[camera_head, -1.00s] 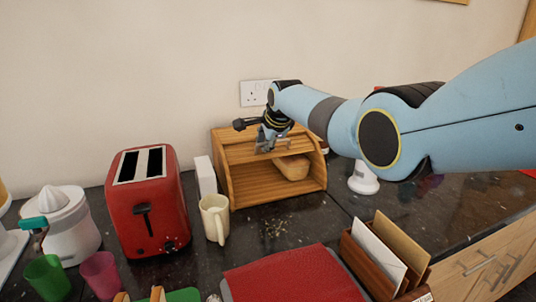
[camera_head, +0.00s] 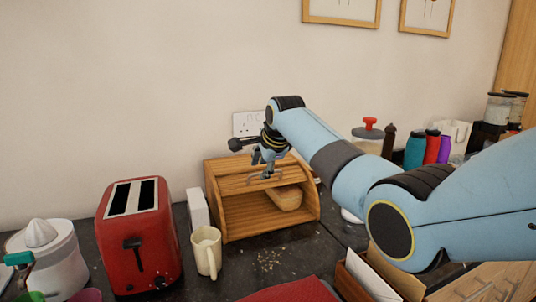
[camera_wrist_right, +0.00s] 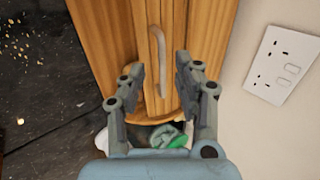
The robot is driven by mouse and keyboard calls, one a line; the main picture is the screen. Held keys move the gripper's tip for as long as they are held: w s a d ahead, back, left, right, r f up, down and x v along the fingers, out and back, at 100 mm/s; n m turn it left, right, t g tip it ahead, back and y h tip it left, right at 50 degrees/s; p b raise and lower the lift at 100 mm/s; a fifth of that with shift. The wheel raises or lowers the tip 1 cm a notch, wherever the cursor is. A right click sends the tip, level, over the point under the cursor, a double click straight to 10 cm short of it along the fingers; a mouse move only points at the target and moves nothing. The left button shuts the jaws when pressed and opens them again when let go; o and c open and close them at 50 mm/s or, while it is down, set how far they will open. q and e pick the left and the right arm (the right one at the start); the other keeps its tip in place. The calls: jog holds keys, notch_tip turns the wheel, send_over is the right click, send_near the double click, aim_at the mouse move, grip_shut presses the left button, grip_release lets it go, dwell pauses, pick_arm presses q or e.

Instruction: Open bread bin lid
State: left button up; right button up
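The wooden bread bin (camera_head: 228,209) stands against the wall in the head view. Its slatted roll lid (camera_head: 235,181) is raised, leaving the front open, and a loaf (camera_head: 286,198) shows inside. The lid's pale bar handle (camera_head: 262,180) is near the top; in the right wrist view the handle (camera_wrist_right: 157,60) lies ahead of and between the fingers. My right gripper (camera_head: 268,167) is just above the handle. In the right wrist view the right gripper (camera_wrist_right: 159,72) is open, its fingers apart on either side of the handle's line. My left gripper is not in view.
A red toaster (camera_head: 140,250), a white box (camera_head: 197,208) and a cream mug (camera_head: 206,251) stand left of the bin. A wall socket (camera_head: 246,125) is behind it. A letter holder (camera_head: 350,284) is at front right. Crumbs lie on the dark counter before the bin.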

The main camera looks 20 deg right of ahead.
jog(key=v, duration=0.6)
jog(key=shift+s+r, duration=0.2)
jog(key=shift+r, duration=0.05)
